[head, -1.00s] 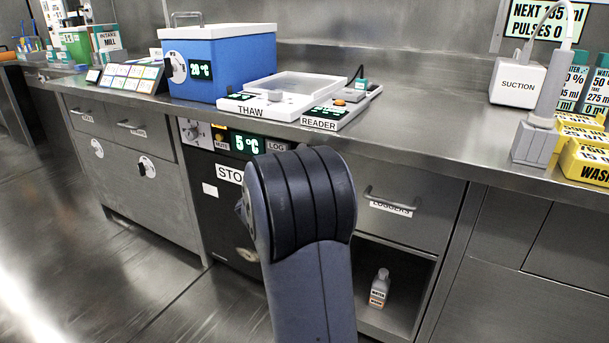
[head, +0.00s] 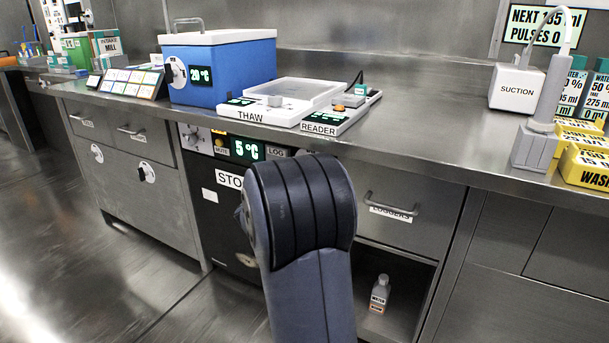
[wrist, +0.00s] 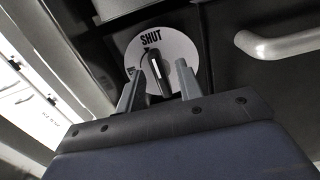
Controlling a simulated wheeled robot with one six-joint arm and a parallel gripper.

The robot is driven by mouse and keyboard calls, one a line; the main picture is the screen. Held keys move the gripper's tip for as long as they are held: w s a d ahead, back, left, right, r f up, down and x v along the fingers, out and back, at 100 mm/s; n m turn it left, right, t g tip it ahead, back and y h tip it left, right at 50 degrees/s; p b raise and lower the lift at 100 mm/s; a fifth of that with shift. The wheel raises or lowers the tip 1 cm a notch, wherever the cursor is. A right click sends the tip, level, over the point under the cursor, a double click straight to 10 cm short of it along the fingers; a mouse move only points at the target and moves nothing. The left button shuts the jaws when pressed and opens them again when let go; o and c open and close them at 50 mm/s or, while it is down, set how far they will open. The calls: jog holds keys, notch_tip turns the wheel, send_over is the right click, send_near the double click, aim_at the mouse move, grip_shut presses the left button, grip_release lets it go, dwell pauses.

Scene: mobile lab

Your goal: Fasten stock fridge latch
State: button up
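The stock fridge (head: 224,208) is the black-fronted unit under the bench, its label partly hidden by my arm. Its display (head: 247,149) reads 5 °C. In the wrist view, a white round latch plate (wrist: 188,47) marked SHUT carries a dark latch handle (wrist: 153,84). My gripper (wrist: 158,84) is at the plate, its two grey fingers apart on either side of the handle. I cannot tell whether they touch it. My arm hides the gripper and latch in the head view.
A grey bar handle (wrist: 280,43) is right of the latch plate. A blue box (head: 222,72), a thaw tray (head: 265,112) and a reader (head: 340,115) stand on the bench above. A bottle (head: 380,294) sits in the open cubby at right. The floor at left is clear.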

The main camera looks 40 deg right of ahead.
jog(key=p+v, duration=0.2)
jog(key=v, duration=0.8)
jog(key=shift+s+a, duration=0.15)
jog(key=shift+a, duration=0.15)
jog(key=shift+d, duration=0.1)
jog(key=b+x, duration=0.1)
jog(key=x, duration=0.9)
jog(key=shift+w+d+b, duration=0.2)
jog(key=shift+d+b, duration=0.1)
jog(key=shift+a, duration=0.1)
